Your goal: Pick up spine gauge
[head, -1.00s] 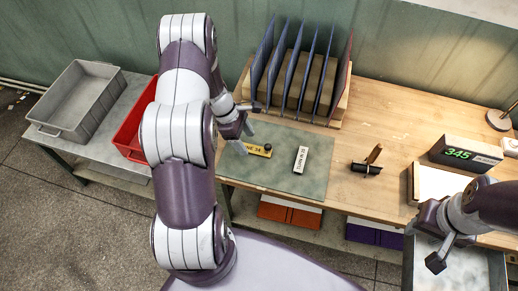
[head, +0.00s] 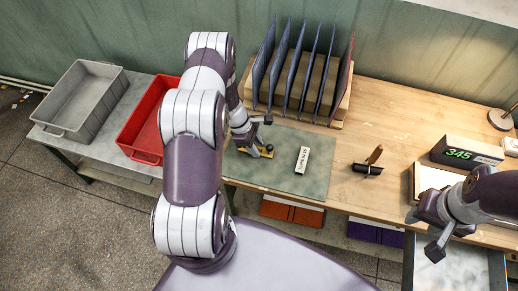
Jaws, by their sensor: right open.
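A yellow gauge-like bar (head: 243,151) with a dark round knob lies on the green mat (head: 305,182), and is partly hidden by my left gripper. A white bar with dark lettering (head: 302,159), too small to read, lies on the mat to its right. My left gripper (head: 260,137) is low over the yellow bar, its fingers around or just above the knob end. I cannot tell whether they touch it or how far apart they are. My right gripper (head: 421,237) is open and empty near the table's front right edge.
A rack of dark upright boards (head: 297,75) stands behind the mat. A small brown-and-black stand (head: 368,167) is right of it. A box showing 345 (head: 460,152) is further right. A red tray (head: 145,137) and grey tray (head: 83,97) are at left.

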